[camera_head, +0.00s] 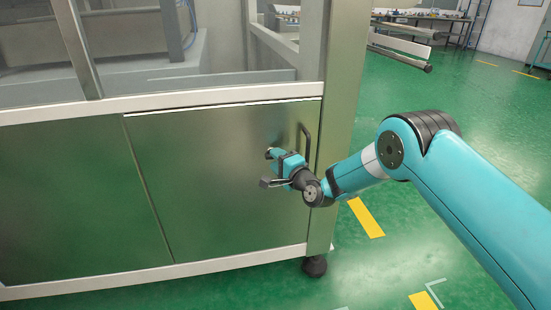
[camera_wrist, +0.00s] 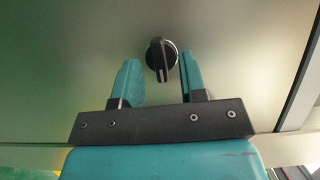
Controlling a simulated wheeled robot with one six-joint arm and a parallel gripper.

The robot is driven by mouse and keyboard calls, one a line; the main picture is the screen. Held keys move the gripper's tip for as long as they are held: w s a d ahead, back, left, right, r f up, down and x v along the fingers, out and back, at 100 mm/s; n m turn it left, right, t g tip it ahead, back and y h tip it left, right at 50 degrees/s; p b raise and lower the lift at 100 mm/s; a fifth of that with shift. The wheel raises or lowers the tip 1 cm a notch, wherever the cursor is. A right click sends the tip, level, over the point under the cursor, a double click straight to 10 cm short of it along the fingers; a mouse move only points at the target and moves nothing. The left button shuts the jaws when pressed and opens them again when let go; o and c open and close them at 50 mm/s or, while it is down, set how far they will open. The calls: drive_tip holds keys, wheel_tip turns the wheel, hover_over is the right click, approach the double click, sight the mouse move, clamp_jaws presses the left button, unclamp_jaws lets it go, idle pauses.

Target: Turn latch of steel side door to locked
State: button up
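The steel side door (camera_head: 215,175) is the right-hand panel of the machine's lower side in the head view, and it looks closed. Its latch, a black knob (camera_wrist: 161,60) with a white line, shows in the wrist view. The white line points roughly toward my gripper, almost upright in the picture. My gripper (camera_wrist: 160,75) is open, with one teal finger on each side of the latch and a gap on both sides. In the head view my gripper (camera_head: 270,153) is at the door's right part, and it hides most of the latch.
A dark vertical handle (camera_head: 304,145) sits on the door just right of my gripper. The machine's steel corner post (camera_head: 340,90) stands further right. Green floor with yellow markings (camera_head: 366,218) lies open to the right.

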drive_tip(key=shift+w+a, duration=0.3)
drive_tip(key=shift+w, duration=0.1)
clamp_jaws()
drive_tip(key=n+h+b, duration=0.1)
drive_tip(key=n+h, duration=0.1)
drive_tip(key=n, duration=0.2)
drive_tip(key=n+h+b, duration=0.1)
drive_tip(key=n+h, duration=0.2)
drive_tip(key=n, duration=0.1)
drive_tip(key=n+g+h+b, duration=0.1)
drive_tip(key=n+h, duration=0.1)
drive_tip(key=n, duration=0.3)
drive_tip(key=shift+s+a+r+h, duration=0.15)
drive_tip(key=shift+a+r+h, duration=0.15)
drive_tip(key=shift+h, duration=0.1)
idle(0.4)
drive_tip(key=shift+n, duration=0.3)
